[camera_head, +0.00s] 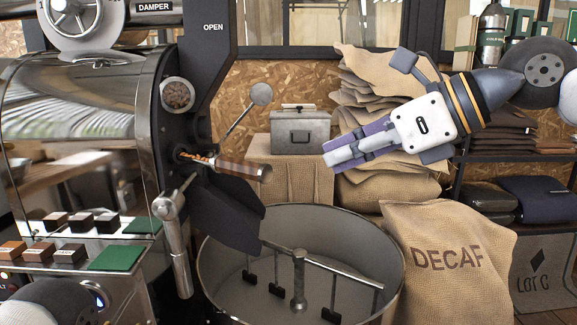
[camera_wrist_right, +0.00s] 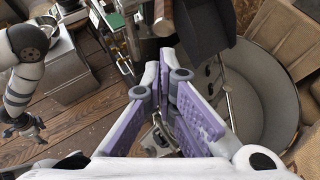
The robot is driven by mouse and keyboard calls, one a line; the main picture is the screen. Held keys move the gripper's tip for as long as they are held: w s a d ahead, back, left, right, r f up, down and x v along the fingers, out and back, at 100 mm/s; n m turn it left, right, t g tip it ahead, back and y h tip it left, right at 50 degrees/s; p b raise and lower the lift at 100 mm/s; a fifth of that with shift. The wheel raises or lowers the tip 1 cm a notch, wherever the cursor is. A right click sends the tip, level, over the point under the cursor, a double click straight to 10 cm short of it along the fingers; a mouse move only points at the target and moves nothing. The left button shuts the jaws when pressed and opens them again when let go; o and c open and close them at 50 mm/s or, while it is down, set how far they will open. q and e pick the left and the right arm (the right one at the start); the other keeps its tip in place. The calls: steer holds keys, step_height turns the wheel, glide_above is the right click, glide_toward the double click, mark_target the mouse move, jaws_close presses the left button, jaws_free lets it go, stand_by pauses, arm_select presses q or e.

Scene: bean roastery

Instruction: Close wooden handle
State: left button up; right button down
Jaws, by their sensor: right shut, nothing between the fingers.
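The wooden handle (camera_head: 243,170) sticks out to the right from the front of the roaster (camera_head: 150,140), above the dark chute (camera_head: 228,212). It also shows at the top of the right wrist view, where a brown cylinder (camera_wrist_right: 164,16) is partly cut off. My right gripper (camera_head: 330,156) is shut and empty, to the right of the handle and apart from it. Its purple-padded fingers (camera_wrist_right: 170,88) point toward the roaster side. My left gripper (camera_wrist_right: 24,128) is small at the left of the wrist view, away from the handle; its fingers are unclear.
A round cooling tray (camera_head: 213,262) with stirring arms sits below the chute. A metal lever (camera_head: 177,235) hangs at the roaster's front. A DECAF sack (camera_head: 450,275) stands on the right, and a grey box (camera_head: 300,133) behind. Open air separates my right gripper and the handle.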

mark_target(225, 158)
steer(key=x, duration=0.3)
steer(key=r+x, duration=0.1)
steer(key=x, duration=0.5)
steer(key=shift+w+a, duration=0.35)
steer(key=shift+a, duration=0.25)
steer(key=shift+w+a, duration=0.25)
steer(key=shift+a, duration=0.1)
steer(key=shift+a, duration=0.1)
steer(key=w+a, duration=0.2)
steer(key=a, duration=0.1)
steer(key=w+a, duration=0.2)
steer(key=a, duration=0.1)
steer(key=w+a+b, duration=0.1)
steer(key=w+a, duration=0.1)
steer(key=a, duration=0.1)
steer(key=shift+f, duration=0.1)
steer(key=shift+s+d, duration=0.1)
steer(key=v, duration=1.2)
